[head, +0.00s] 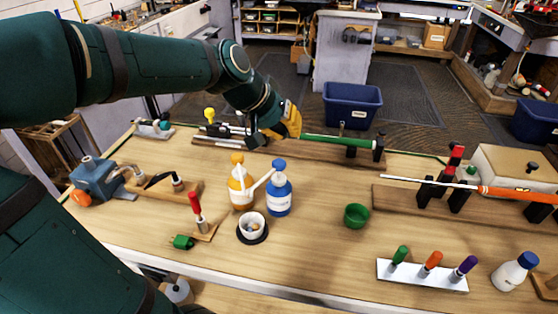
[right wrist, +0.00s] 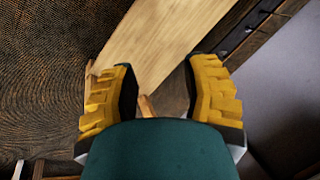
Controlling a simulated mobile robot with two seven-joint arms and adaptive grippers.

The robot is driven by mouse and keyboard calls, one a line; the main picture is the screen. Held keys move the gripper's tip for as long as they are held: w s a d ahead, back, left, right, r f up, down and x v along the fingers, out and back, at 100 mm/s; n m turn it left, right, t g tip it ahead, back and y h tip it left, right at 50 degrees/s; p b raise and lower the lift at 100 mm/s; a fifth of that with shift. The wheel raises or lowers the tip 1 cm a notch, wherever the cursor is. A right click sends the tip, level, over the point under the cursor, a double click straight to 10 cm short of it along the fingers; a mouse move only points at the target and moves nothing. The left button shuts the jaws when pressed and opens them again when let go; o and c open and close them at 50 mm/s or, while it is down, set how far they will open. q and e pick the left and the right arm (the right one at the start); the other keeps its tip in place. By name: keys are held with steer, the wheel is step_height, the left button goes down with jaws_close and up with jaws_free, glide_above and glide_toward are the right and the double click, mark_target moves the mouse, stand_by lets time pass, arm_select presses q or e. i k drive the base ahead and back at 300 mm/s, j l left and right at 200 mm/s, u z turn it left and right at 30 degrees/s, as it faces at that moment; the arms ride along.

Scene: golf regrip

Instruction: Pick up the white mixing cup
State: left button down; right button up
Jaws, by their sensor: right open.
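The white mixing cup (head: 252,226) stands upright on a round black base near the front middle of the bench in the head view. Something small and yellowish shows inside it. My left gripper (head: 280,125) is far behind the cup, beside the green-gripped club (head: 335,142); I cannot tell whether it touches the club or how far its jaws are apart. My right gripper (right wrist: 160,65) shows only in the right wrist view. It is open and empty, with floor and a wooden surface beyond its fingers. The cup is not in that view.
An orange bottle (head: 240,187) and a blue-capped bottle (head: 278,194) stand close behind the cup. A red-handled tool (head: 196,207) is to its left. A green bowl (head: 356,215) and a white tool rack (head: 422,276) are to the right. Bare bench (head: 310,245) lies between.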

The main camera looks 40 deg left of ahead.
mark_target(251, 224)
steer(key=k, duration=1)
